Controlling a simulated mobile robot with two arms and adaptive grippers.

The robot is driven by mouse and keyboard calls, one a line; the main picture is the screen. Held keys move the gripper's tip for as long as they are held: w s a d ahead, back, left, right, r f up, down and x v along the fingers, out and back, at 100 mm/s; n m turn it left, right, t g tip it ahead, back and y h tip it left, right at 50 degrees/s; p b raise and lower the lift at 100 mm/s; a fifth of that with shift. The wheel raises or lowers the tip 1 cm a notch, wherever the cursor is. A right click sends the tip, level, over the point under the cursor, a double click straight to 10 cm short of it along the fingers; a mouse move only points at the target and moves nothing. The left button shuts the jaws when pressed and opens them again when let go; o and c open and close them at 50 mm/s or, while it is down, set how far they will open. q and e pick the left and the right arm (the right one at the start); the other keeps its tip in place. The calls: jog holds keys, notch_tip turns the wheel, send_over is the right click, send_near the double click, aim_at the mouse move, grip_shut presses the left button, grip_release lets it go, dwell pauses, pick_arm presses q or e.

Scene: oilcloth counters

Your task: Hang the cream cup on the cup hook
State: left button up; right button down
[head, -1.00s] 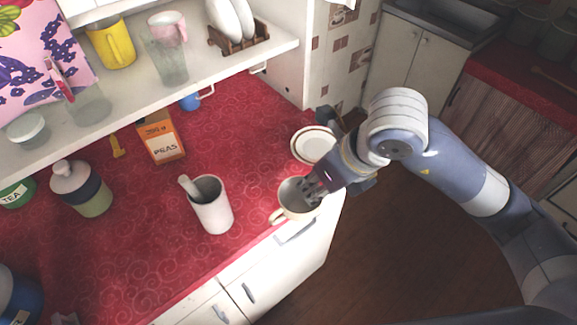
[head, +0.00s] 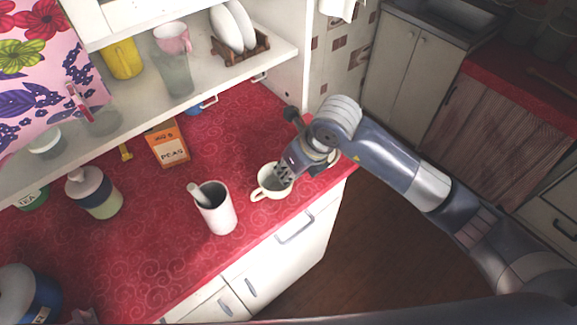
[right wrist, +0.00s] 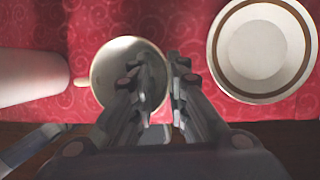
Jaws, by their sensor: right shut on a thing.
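The cream cup (head: 268,183) is at the counter's front right, upright, its handle to the left. In the right wrist view the cup (right wrist: 112,62) has one finger inside its rim and the other outside, at its right. My right gripper (head: 284,176) is shut on the cup's wall. I cannot tell whether the cup's base touches the counter. A small pale hook (head: 259,77) shows under the shelf's right end. Another pale hook (head: 209,102) is further left, beside a partly hidden blue cup (head: 193,110). My left gripper is not in view.
A white holder (head: 217,212) with a utensil stands left of the cup. The orange peas box (head: 168,145) and a lidded jar (head: 93,192) stand further back and left. A brown-ringed plate (right wrist: 221,50) lies right of the cup. The shelf (head: 150,112) overhangs the counter's back.

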jog(key=shift+f, duration=0.15)
jog(key=c, duration=1.6)
grip_release()
jog(key=shift+o, duration=0.2)
jog(key=b+v, duration=0.2)
jog(key=v, duration=1)
jog(key=shift+a, duration=0.1)
